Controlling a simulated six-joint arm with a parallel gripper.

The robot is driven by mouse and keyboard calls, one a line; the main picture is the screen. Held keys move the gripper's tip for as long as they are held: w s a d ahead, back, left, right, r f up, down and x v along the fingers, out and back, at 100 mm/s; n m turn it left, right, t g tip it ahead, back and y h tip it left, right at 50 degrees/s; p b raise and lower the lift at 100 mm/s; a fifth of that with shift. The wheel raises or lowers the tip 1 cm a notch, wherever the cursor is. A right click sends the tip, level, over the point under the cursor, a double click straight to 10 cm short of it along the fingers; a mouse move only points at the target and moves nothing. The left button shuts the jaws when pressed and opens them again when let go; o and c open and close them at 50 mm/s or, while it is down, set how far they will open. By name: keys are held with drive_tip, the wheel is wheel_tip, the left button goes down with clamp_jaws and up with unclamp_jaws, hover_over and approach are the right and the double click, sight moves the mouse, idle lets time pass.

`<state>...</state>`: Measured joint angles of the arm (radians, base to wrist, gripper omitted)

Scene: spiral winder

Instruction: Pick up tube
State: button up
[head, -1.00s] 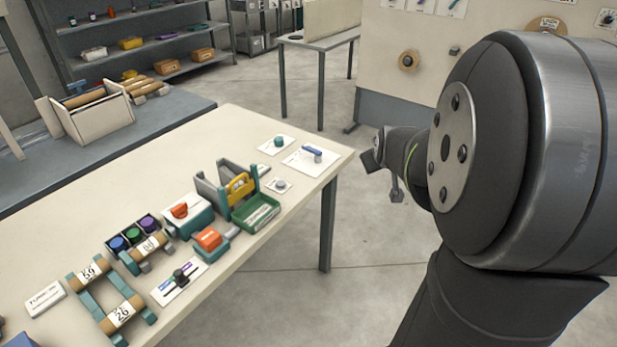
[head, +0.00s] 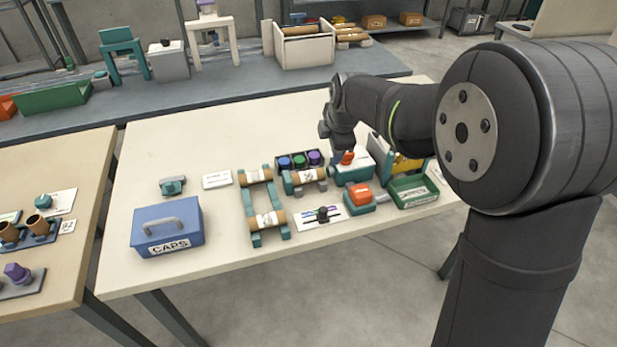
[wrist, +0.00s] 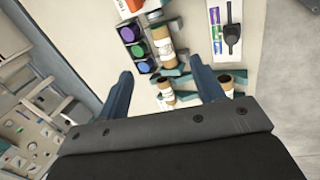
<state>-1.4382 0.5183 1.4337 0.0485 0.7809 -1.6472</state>
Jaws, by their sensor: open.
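Several brown cardboard tubes with white labels lie on teal supports on the cream table. One tube (head: 305,176) lies in front of the cap box, one (head: 256,176) at the rear of the teal rack, and one (head: 267,220) at its front. In the wrist view, tubes show beyond and between my fingers (wrist: 162,42), (wrist: 167,95), and one by the right finger (wrist: 227,82). My gripper (wrist: 160,68) is open and empty, above the table and apart from the tubes. In the head view my gripper (head: 337,130) is dark and its fingers are hard to make out.
A box of blue, green and purple caps (head: 299,161) is beside the tubes. A blue CAPS case (head: 168,230) stands left, a slider card (head: 321,217) in front, and an orange-topped teal device (head: 359,198) and green tray (head: 413,191) right. The table's rear left is clear.

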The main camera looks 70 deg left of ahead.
drive_tip(key=s, duration=0.2)
drive_tip(key=n, duration=0.1)
approach(309, 174)
drive_tip(key=f, duration=0.1)
drive_tip(key=w+a+f, duration=0.1)
drive_tip(key=f, duration=0.1)
drive_tip(key=a+f, duration=0.1)
drive_tip(key=shift+w+f, duration=0.2)
drive_tip(key=shift+w, duration=0.05)
drive_tip(key=f, duration=0.1)
drive_tip(key=s+a+f, duration=0.1)
drive_tip(key=f, duration=0.1)
drive_tip(key=shift+s+a+f, duration=0.15)
drive_tip(key=shift+a+f, duration=0.4)
drive_tip(key=shift+f, duration=0.35)
drive_tip(key=shift+c, duration=0.2)
drive_tip(key=c, duration=1)
